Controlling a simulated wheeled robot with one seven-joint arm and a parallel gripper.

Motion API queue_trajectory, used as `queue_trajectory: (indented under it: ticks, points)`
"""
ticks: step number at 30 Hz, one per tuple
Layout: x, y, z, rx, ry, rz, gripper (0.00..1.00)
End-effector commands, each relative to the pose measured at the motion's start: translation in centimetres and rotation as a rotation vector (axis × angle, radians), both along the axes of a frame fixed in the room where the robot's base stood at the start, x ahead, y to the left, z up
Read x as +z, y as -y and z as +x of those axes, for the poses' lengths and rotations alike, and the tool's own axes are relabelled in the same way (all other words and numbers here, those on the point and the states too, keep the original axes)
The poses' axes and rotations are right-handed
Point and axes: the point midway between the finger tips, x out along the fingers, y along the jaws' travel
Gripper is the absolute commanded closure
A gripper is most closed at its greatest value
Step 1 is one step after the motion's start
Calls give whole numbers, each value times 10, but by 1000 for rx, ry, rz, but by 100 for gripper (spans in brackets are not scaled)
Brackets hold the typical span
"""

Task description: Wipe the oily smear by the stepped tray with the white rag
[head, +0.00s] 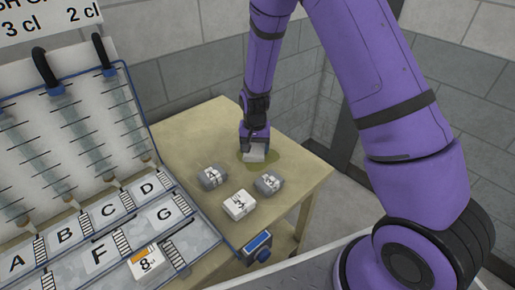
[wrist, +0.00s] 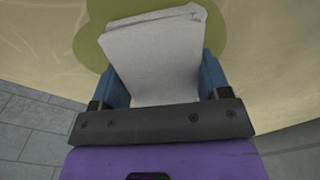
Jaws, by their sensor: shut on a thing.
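The white rag (wrist: 155,55), a folded pad, is held between the blue fingers of my gripper (wrist: 158,80). In the head view the rag (head: 254,156) shows below my gripper (head: 254,146), at the table's far part. The oily smear (head: 272,163) is a greenish-yellow patch on the table around and under the rag; it also shows in the wrist view (wrist: 92,42). Part of it is hidden by the rag and gripper. The rag looks to be at or just above the surface; I cannot tell if it touches. The stepped tray (head: 190,243) stands at the left, with lettered compartments.
Two grey blocks (head: 212,177) (head: 268,182) and a white block (head: 239,205) lie on the table (head: 190,135) between the smear and the tray. A white and orange box (head: 145,262) sits in the tray.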

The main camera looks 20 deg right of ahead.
Motion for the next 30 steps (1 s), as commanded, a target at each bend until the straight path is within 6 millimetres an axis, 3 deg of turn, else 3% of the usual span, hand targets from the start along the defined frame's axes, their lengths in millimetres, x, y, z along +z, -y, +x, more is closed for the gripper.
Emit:
queue_trajectory:
  ticks: [15,22,30]
  points:
    - [0,-11,26,0,-2,0,49]
    - [-2,-9,21,0,-2,0,49]
    - [-1,-1,2,0,-6,-1,49]
